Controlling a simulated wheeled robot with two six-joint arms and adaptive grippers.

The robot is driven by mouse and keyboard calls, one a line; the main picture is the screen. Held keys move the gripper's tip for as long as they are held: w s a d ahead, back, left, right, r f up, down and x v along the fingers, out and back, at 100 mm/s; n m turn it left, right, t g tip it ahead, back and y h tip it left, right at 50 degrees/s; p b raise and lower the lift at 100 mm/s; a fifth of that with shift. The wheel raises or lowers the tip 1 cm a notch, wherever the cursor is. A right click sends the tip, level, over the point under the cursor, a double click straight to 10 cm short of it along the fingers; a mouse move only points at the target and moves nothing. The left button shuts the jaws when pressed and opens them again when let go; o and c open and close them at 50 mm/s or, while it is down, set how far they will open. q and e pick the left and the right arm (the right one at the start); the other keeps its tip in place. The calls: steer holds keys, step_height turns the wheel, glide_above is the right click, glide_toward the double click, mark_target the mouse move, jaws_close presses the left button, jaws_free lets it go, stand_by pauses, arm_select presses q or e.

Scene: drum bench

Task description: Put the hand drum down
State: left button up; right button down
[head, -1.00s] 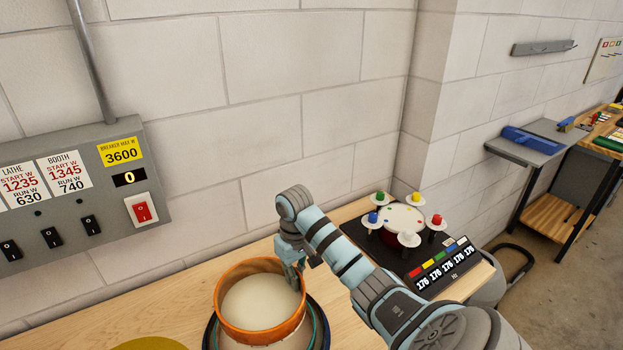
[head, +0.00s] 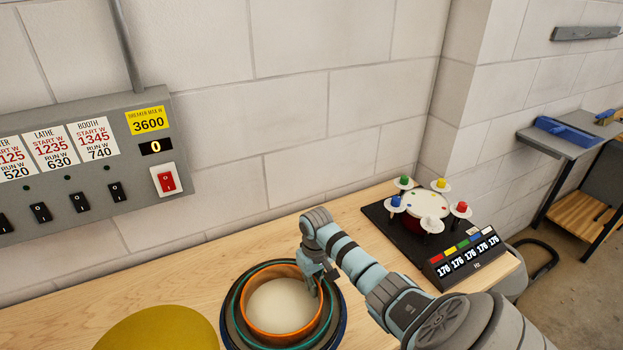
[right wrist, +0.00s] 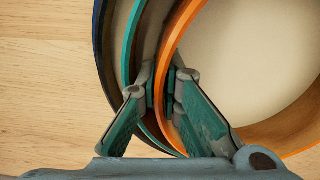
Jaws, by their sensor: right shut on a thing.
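The hand drum (head: 278,303), with an orange rim and a cream inside, sits or hovers within a teal ring (head: 236,313) and a dark blue outer ring (head: 342,313) on the bench. In the head view my right gripper (head: 318,284) is at the drum's right side. In the right wrist view my right gripper (right wrist: 163,92) is shut on the orange rim (right wrist: 170,60), one finger inside it and one in the gap beside the teal ring (right wrist: 128,50). I cannot tell whether the drum's bottom touches anything. My left gripper is out of view.
A yellow disc (head: 158,332) lies left of the rings. A small drum with coloured pegs (head: 415,204) stands on a black mat, with a numbered display (head: 464,258) in front. A switch panel (head: 90,165) is on the wall. Bare wood (head: 195,275) lies behind the disc.

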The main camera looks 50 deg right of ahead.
steer(key=c, duration=2)
jaws_free()
steer(key=shift+f, duration=0.1)
steer(key=shift+c, duration=0.2)
steer(key=shift+r, duration=0.2)
step_height(320, 180, up, 12)
steer(key=p, duration=0.1)
steer(key=shift+r, duration=0.15)
steer(key=shift+s+d, duration=0.1)
